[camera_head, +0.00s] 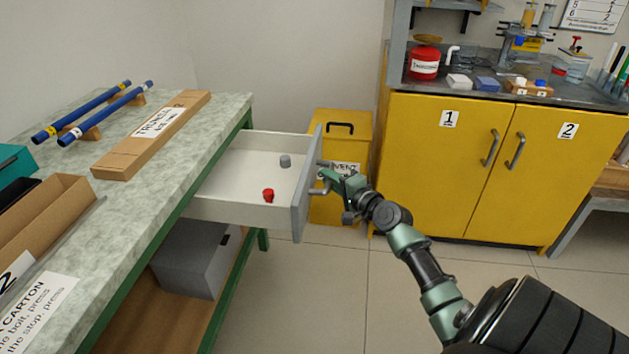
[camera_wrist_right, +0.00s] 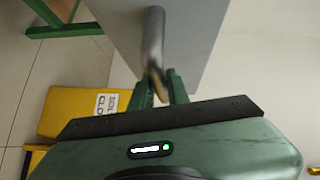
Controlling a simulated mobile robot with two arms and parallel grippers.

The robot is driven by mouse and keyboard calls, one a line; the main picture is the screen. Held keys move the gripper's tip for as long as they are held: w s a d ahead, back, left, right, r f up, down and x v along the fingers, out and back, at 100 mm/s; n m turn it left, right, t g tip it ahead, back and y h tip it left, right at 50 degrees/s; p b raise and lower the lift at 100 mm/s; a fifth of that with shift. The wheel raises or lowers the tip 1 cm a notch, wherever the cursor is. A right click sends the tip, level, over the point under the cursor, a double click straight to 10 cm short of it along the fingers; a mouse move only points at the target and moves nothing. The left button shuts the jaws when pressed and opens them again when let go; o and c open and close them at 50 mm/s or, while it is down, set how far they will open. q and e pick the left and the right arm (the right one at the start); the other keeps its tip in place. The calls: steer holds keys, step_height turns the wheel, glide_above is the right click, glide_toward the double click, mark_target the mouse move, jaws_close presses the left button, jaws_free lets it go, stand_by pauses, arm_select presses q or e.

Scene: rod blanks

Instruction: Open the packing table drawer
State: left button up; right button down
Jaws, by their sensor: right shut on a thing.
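The packing table drawer (camera_head: 241,207) stands pulled out from under the table's top, its white inside in plain view. A red piece (camera_head: 268,195) and a grey piece (camera_head: 285,161) lie in it. Its grey front panel (camera_head: 301,205) faces right and carries a metal bar handle (camera_head: 319,190). My right gripper (camera_head: 328,178) is shut on the handle. In the right wrist view the handle (camera_wrist_right: 154,45) runs down between the two green fingers (camera_wrist_right: 160,88), with the grey front panel (camera_wrist_right: 205,40) behind. My left gripper is not in view.
The packing table (camera_head: 180,175) holds blue rods (camera_head: 95,112), a long carton (camera_head: 150,135) and an open carton (camera_head: 45,220). A grey box (camera_head: 188,260) sits on its lower shelf. A yellow bin (camera_head: 348,125) stands behind the drawer. Yellow cabinets (camera_head: 440,175) are at the back; the floor in front is clear.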

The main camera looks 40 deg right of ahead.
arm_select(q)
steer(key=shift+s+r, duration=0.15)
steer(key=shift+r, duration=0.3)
arm_select(e)
steer(key=shift+s+d+f, duration=0.1)
steer(key=shift+s+d, duration=0.25)
steer(key=shift+s, duration=0.1)
steer(key=c, duration=1.4)
jaws_free()
steer(key=shift+o, duration=0.2)
